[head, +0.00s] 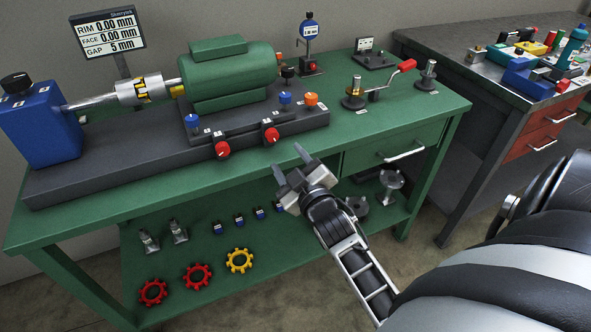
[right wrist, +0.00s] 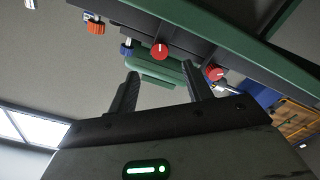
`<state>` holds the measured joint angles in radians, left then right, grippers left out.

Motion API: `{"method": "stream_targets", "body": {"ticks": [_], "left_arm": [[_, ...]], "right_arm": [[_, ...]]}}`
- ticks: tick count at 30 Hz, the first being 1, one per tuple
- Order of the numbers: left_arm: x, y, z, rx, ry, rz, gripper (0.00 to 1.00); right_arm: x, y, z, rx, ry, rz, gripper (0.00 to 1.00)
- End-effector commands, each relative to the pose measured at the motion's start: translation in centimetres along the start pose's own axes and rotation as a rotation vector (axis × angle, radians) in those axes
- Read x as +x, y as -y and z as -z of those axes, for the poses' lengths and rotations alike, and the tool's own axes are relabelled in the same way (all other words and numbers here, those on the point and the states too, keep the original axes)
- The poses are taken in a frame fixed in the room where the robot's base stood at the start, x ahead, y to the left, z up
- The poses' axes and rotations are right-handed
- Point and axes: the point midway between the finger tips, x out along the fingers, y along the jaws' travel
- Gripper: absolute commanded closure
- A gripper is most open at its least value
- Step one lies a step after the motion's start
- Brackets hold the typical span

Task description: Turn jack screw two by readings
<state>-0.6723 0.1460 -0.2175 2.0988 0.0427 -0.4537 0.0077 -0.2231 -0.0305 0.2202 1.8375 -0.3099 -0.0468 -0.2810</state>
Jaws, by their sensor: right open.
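Red knobs stand on the front of the dark base, one on the left (head: 222,149) and one on the right (head: 271,135). I cannot read which is jack screw two. The right wrist view shows two red knobs, one near the middle (right wrist: 159,51) and one to the right (right wrist: 214,72), beyond my fingers. The readings display (head: 110,35) says RIM 0.00 mm, FACE 0.00 mm, GAP 5 mm. The green motor (head: 230,70) sits on the base (head: 120,165). My right gripper (head: 289,162) is open and empty, in front of the bench edge, apart from the knobs. My left gripper is not in view.
Blue knobs (head: 191,121) and an orange knob (head: 311,99) stand on the base. A dial gauge (head: 309,30) and a red-handled crank (head: 405,66) are behind and right. The lower shelf holds red and yellow rings (head: 240,260). A cluttered grey bench (head: 460,50) stands right.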

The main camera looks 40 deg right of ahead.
Motion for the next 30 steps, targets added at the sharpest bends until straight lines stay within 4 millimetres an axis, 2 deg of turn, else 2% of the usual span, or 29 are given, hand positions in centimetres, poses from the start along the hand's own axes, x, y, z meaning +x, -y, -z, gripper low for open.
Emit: {"method": "stream_targets", "body": {"ticks": [3, 8, 25, 28, 30], "left_arm": [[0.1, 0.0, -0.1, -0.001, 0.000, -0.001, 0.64], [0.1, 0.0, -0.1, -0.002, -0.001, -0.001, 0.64], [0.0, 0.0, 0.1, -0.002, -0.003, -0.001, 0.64], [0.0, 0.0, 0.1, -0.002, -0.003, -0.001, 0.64], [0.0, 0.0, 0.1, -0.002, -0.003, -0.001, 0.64]], "right_arm": [[-1.9, 0.1, -0.1, 0.000, 0.002, 0.001, 0.50], [-3.1, 0.0, 0.0, -0.001, 0.000, 0.000, 0.50], [-3.2, 0.0, 0.0, 0.000, 0.000, 0.000, 0.50], [-3.8, 1.1, -0.1, 0.029, 0.014, 0.038, 0.50], [-5.2, 3.3, -0.4, 0.087, 0.047, 0.113, 0.50]]}}
